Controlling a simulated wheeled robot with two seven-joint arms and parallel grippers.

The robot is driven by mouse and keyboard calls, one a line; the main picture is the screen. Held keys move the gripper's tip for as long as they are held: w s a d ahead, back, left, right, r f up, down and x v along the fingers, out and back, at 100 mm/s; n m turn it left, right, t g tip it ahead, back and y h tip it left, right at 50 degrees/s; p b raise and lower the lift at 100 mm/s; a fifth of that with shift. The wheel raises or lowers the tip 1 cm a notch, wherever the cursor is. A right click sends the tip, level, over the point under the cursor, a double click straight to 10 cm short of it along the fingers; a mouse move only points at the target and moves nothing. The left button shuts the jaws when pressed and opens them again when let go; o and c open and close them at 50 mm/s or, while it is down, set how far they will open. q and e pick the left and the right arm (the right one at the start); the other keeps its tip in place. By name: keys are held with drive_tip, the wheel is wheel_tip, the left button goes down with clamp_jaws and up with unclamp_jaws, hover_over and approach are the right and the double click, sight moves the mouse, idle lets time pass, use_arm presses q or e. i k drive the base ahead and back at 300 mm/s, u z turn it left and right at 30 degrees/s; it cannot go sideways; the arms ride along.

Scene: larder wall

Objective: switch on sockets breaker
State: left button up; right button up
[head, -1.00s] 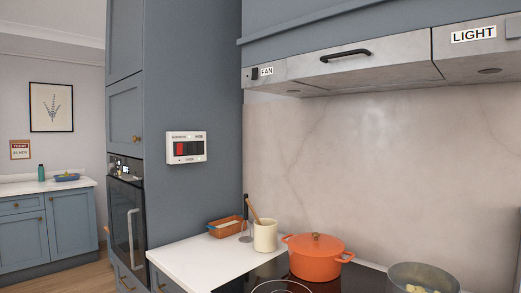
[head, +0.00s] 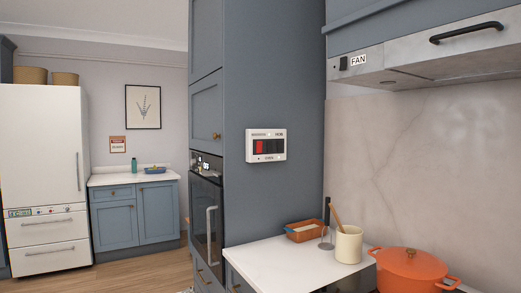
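A small white switch panel (head: 266,145) is fixed to the side of the tall blue-grey oven cabinet, above the white worktop. It has a red switch (head: 259,147) at its left and dark switches (head: 275,146) beside it. Small lettering shows along its top and bottom; "HOB" seems readable at the top right, the rest is too small. I see no breaker labelled for sockets. Neither of my grippers is in the head view.
A hood with a FAN switch (head: 343,63) hangs at right. A white fridge (head: 40,150) stands at far left. Wooden floor (head: 135,273) is open at left.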

sight(259, 145)
drive_tip(key=u, duration=1.4)
drive_tip(key=i, duration=2.15)
drive_tip(key=z, duration=3.25)
